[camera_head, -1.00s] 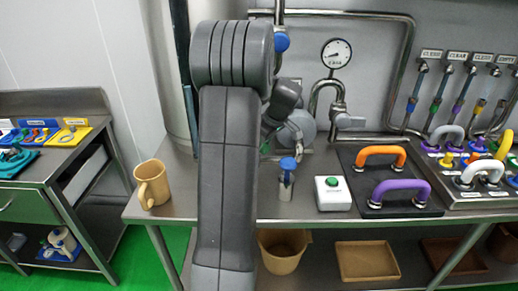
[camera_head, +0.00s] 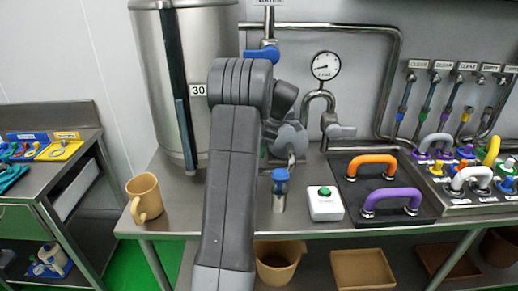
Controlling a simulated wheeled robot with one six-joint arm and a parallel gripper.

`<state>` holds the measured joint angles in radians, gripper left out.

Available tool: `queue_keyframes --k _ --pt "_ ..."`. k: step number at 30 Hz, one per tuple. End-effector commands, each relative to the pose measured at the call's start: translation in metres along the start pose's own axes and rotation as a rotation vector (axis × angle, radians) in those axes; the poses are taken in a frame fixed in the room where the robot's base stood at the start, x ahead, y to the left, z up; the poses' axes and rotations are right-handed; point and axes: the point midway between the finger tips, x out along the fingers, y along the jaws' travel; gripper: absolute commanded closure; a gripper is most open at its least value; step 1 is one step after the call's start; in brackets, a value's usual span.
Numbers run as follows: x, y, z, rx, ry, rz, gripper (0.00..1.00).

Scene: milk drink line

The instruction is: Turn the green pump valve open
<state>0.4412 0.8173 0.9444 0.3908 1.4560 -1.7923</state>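My arm rises through the middle of the head view and bends down at the wrist (camera_head: 288,136), close to the back wall pipes. I cannot make out a green valve handle for certain. A green fitting (camera_head: 434,107) sits on one of the thin wall lines at the right. A blue-handled valve (camera_head: 262,53) is on the pipe under the water label. A grey-handled valve (camera_head: 340,131) is right of my wrist.
A steel tank (camera_head: 215,40) stands behind my arm at the left. A tan mug (camera_head: 145,198), a blue-topped cylinder (camera_head: 279,190), a white box with a green button (camera_head: 325,203), and orange (camera_head: 371,161) and purple (camera_head: 392,197) handles occupy the steel counter. A gauge (camera_head: 326,65) is above.

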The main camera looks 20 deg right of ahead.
Motion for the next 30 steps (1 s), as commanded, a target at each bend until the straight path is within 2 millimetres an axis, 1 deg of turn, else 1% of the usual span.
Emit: queue_keyframes --k 14,15,17,18,26,30 --pt "-0.0009 0.0017 -0.0001 -0.018 -0.002 -0.003 1.00" --pt "-0.0010 0.0017 -0.0001 -0.018 -0.002 -0.003 0.64" --pt "-0.0009 0.0016 -0.0001 -0.018 -0.002 -0.003 0.52" --pt "-0.0008 0.0015 -0.0001 -0.017 -0.002 -0.004 0.44" --pt "-0.0005 0.0012 0.0000 -0.015 -0.001 -0.005 0.44" --pt "-0.0078 0.0017 0.0003 -0.015 -0.001 -0.003 0.44"
